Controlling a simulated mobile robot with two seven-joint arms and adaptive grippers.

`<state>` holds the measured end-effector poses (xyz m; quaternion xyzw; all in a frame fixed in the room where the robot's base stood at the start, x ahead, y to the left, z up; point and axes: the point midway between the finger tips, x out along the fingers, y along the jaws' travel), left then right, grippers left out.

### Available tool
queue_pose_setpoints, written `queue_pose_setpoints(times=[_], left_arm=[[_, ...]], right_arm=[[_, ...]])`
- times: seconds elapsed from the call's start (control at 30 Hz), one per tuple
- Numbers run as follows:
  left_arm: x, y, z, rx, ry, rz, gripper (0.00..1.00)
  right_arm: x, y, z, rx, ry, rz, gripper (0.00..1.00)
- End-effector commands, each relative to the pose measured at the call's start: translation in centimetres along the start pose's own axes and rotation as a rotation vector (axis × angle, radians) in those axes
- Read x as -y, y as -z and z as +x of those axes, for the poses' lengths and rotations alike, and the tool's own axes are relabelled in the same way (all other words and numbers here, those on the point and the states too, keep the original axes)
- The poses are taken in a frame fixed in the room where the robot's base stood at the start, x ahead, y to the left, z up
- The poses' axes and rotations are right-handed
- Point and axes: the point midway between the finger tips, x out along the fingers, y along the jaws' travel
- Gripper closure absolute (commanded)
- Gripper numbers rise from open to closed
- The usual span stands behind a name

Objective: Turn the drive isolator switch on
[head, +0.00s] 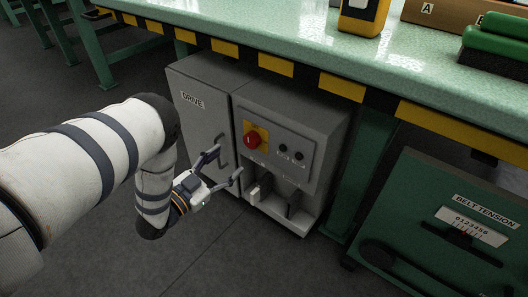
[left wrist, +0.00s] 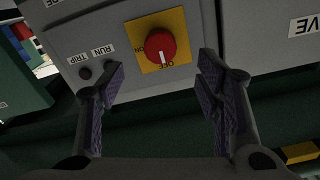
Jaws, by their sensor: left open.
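The drive isolator switch is a red round knob (head: 252,140) on a yellow plate (head: 263,132), on the front of the grey cabinet marked DRIVE (head: 192,100). In the left wrist view the knob (left wrist: 160,45) shows upside down, with its white mark pointing to the OFF label and the ON label to one side. My left gripper (head: 224,166) is open and empty, in front of the cabinet just below the knob. In the left wrist view its fingers (left wrist: 162,78) stand apart, with the knob beyond and between them, untouched. My right gripper is out of view.
Two small dark indicators marked RUN and TRIP (left wrist: 92,62) sit beside the switch. The bench top (head: 300,38) with a yellow-black edge overhangs the cabinet. A green belt tension box (head: 425,195) stands to the right. Open floor lies below.

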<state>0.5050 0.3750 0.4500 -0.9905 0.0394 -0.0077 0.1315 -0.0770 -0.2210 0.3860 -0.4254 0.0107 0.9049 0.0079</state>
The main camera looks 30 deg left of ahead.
Motion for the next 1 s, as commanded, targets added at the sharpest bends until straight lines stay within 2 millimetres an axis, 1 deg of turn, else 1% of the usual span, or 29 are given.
queue_pose_setpoints(times=[0.03, 0.2, 0.33, 0.4, 0.5, 0.73, 0.77, 0.8, 0.87, 0.9, 0.93, 0.97, 1.0], left_arm=[[-0.1, -0.1, 1.3, -0.004, 0.000, 0.000, 0.41], [-0.2, -0.3, 5.7, 0.000, -0.001, -0.001, 0.41], [-0.2, -0.3, 8.2, 0.002, 0.000, -0.002, 0.41], [-0.1, -0.3, 9.0, 0.004, 0.000, -0.002, 0.41], [-0.1, -0.1, 9.6, 0.003, 0.001, -0.002, 0.41], [-0.1, 0.0, 9.7, 0.004, 0.001, -0.003, 0.41], [-0.1, 0.0, 9.7, 0.004, 0.001, -0.003, 0.46], [-0.1, 0.0, 9.7, 0.004, 0.001, -0.003, 0.55], [-0.1, 0.0, 9.7, 0.004, 0.001, -0.003, 0.69], [-0.1, 0.0, 9.7, 0.004, 0.001, -0.003, 0.78], [-0.1, 0.0, 9.7, 0.004, 0.001, -0.003, 0.84], [-0.1, 0.0, 9.7, 0.004, 0.001, -0.003, 0.90], [-0.1, 0.0, 9.7, 0.004, 0.001, -0.003, 0.90]], right_arm=[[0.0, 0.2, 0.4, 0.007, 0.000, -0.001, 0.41], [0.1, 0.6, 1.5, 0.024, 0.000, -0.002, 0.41], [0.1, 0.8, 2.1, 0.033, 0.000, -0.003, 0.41], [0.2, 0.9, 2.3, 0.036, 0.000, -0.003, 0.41], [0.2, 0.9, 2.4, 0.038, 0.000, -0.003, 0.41], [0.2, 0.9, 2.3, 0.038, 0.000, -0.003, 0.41], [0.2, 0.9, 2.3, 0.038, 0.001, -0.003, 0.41], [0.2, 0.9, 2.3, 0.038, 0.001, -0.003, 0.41], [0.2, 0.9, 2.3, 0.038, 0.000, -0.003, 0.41], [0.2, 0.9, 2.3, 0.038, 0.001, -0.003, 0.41], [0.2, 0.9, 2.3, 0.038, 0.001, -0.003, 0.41], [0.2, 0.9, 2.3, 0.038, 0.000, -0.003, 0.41], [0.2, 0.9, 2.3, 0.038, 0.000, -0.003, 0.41]])
